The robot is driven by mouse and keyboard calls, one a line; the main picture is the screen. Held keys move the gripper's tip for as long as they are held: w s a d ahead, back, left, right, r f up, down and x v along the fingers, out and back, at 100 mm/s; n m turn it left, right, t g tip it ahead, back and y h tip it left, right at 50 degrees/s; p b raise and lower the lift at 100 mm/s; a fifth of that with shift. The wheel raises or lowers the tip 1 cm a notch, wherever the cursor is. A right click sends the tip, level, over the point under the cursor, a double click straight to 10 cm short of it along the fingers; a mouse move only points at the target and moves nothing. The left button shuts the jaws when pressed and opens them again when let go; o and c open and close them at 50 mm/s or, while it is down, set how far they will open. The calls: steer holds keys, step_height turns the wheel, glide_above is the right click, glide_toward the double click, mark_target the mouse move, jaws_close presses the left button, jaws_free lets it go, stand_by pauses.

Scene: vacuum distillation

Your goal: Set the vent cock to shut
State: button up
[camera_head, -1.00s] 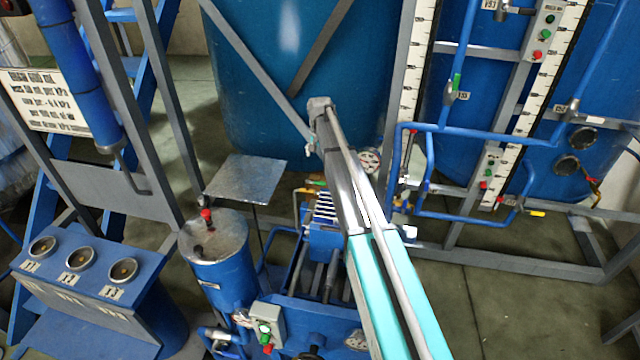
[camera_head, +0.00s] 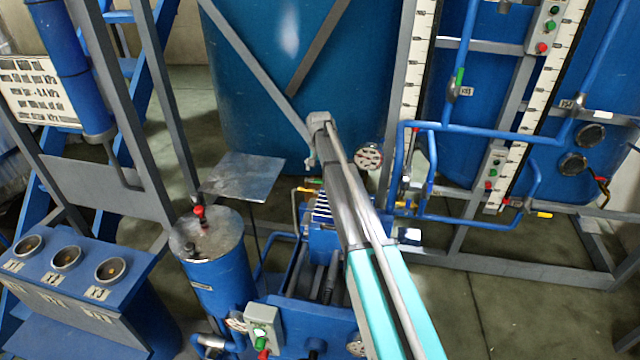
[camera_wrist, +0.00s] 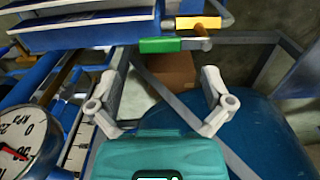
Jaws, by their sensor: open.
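My gripper (camera_wrist: 163,75) is open and empty in the wrist view, its two pale fingers spread apart. A green lever handle (camera_wrist: 160,45) shows just beyond and between the fingertips, apart from them. A yellow lever handle (camera_wrist: 198,23) lies above it, to the right. A red-topped fitting (camera_head: 199,212) stands on the blue cylinder's lid.
A round gauge (camera_wrist: 25,145) is close at the lower left in the wrist view. The blue cylinder (camera_head: 218,270) and a button box (camera_head: 262,325) stand left of my arm. A large blue tank (camera_head: 250,90) is behind. Pipes and frames stand at right; floor shows lower right.

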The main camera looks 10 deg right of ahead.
mark_target(319, 181)
steer(key=shift+f+b, duration=1.7)
steer(key=shift+f, duration=0.3)
steer(key=c, duration=1.3)
